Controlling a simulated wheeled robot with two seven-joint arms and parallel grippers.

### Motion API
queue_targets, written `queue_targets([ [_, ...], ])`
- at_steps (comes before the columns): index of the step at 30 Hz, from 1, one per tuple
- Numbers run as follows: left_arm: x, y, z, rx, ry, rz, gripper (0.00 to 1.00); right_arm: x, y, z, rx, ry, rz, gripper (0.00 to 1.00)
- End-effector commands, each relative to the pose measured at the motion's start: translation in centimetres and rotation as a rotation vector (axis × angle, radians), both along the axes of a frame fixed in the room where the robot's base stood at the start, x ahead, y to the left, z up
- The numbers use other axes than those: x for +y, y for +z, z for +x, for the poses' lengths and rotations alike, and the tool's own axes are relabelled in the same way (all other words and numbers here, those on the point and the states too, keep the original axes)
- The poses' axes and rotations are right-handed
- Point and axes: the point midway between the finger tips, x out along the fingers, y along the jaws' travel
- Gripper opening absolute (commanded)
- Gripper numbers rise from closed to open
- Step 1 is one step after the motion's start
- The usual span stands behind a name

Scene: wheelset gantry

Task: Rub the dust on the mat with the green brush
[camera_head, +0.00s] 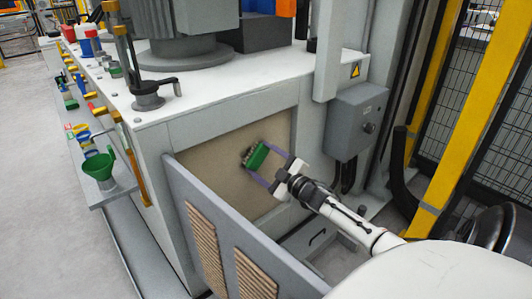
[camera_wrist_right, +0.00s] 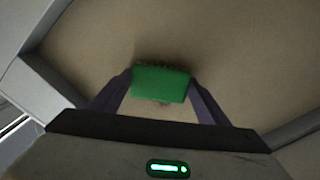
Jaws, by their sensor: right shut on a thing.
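The green brush (camera_head: 257,157) is held between the purple fingers of my right gripper (camera_head: 262,163), which is shut on it. In the right wrist view the green brush (camera_wrist_right: 161,85) sits between both fingertips of the gripper (camera_wrist_right: 160,92), with its dark bristles facing away. The beige mat (camera_head: 215,165) lies in the recess of the machine's side, behind the brush; the mat also fills the right wrist view (camera_wrist_right: 230,45). A faint dark smudge shows around the bristles; I cannot tell dust from shadow. Whether the bristles touch the mat is unclear. My left gripper is not in view.
A grey panel with ribbed tan pads (camera_head: 207,250) stands in front of the recess at the lower left. A grey box with a knob (camera_head: 357,118) is at the right. A green funnel (camera_head: 99,168) and several tools sit along the left ledge.

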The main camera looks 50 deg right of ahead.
Motion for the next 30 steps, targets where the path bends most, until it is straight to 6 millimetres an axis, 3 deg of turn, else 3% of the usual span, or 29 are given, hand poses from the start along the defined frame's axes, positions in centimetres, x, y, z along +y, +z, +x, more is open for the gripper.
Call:
queue_targets([
  [6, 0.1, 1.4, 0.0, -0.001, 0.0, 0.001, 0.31, 2.0, 0.3, 0.1, -0.002, 0.002, 0.002, 0.52],
  [14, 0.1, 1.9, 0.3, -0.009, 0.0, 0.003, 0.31, 2.8, 0.2, 0.2, -0.001, -0.001, 0.001, 0.52],
  [24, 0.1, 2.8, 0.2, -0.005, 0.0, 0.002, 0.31, 5.5, 0.2, 0.8, -0.001, -0.001, 0.001, 0.52],
  [30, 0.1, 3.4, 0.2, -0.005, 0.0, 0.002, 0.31, 5.8, 0.8, 0.8, -0.002, 0.001, -0.001, 0.52],
])
